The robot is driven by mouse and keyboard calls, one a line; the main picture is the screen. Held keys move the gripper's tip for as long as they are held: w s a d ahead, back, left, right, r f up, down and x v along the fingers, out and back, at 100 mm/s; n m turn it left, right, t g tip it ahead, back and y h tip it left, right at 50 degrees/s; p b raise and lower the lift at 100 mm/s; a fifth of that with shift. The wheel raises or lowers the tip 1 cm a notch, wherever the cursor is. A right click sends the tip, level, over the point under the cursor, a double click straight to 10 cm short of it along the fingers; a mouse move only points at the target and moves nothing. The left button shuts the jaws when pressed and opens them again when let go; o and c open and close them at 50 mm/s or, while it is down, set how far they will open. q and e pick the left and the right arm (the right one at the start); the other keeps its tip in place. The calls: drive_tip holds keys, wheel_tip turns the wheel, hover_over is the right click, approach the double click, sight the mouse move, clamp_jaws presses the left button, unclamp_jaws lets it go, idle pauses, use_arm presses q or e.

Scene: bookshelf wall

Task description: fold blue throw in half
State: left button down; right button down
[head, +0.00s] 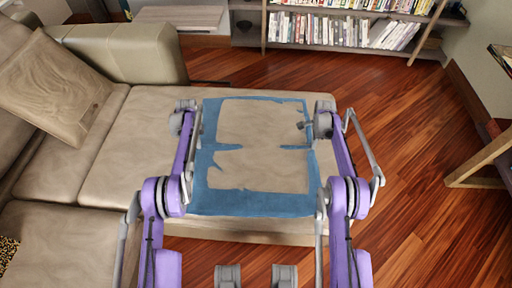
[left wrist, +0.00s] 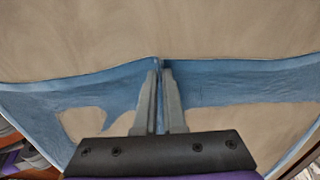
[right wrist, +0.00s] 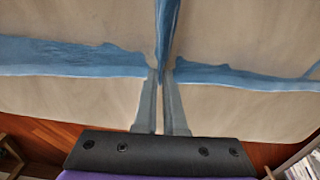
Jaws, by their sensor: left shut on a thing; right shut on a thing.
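The blue throw (head: 256,204) lies spread on the beige sofa seat. Large beige areas show inside its blue border and band; I cannot tell whether they are its pattern or the seat. My left gripper (head: 199,128) is at its left side and my right gripper (head: 303,125) at its right side. In the left wrist view, the fingers (left wrist: 160,72) are shut on the throw's blue edge (left wrist: 100,88). In the right wrist view, the fingers (right wrist: 161,75) are shut on a raised blue fold (right wrist: 166,35). My arms hide parts of the side edges.
The sofa seat (head: 125,170) extends left of the throw, with a beige cushion (head: 55,90) against the back. Bare wooden floor (head: 430,200) lies right of and behind the seat. A bookshelf (head: 345,32) stands at the back, and a wooden frame (head: 485,160) at the right.

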idle(0.3)
